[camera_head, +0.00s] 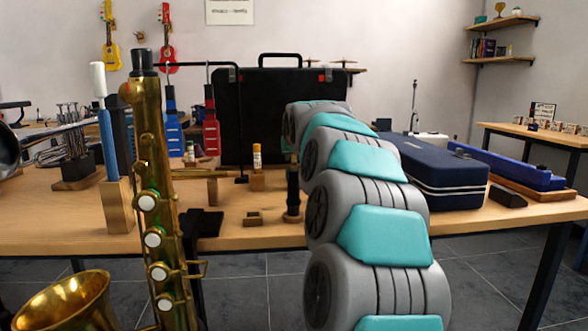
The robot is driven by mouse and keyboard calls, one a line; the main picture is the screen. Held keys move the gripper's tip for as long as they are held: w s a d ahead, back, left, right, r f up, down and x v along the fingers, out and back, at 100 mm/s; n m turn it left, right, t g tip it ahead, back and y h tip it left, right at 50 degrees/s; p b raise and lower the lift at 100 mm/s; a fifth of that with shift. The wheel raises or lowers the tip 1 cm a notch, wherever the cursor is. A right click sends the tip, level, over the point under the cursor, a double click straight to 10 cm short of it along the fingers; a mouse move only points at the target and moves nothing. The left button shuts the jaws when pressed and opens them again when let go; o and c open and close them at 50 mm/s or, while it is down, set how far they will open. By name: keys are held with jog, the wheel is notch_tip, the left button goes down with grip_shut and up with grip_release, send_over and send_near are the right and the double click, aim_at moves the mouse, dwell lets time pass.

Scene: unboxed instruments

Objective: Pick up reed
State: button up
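I cannot make out a reed for certain; it may be too small to tell or hidden behind my arm. A brass saxophone (153,190) stands upright at the left front, with a dark piece at its top end. On the wooden table (330,233) lie small items: a small brownish block (253,218), a dark upright piece on a round base (292,192), and a tube with a yellow label (257,158) on a wooden block. My grey and teal arm reaches up and away over the table. My gripper does not show; the arm's far end is near the black case.
A large black case (265,110) stands at the table's back. A navy case (435,178) and a blue open case (510,168) lie at the right. A trumpet (50,140) and a blue-handled upright object (106,145) are at the left. The table's front right is mostly clear.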

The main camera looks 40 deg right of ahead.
grip_shut()
jog(key=shift+r, duration=0.1)
dwell(0.4)
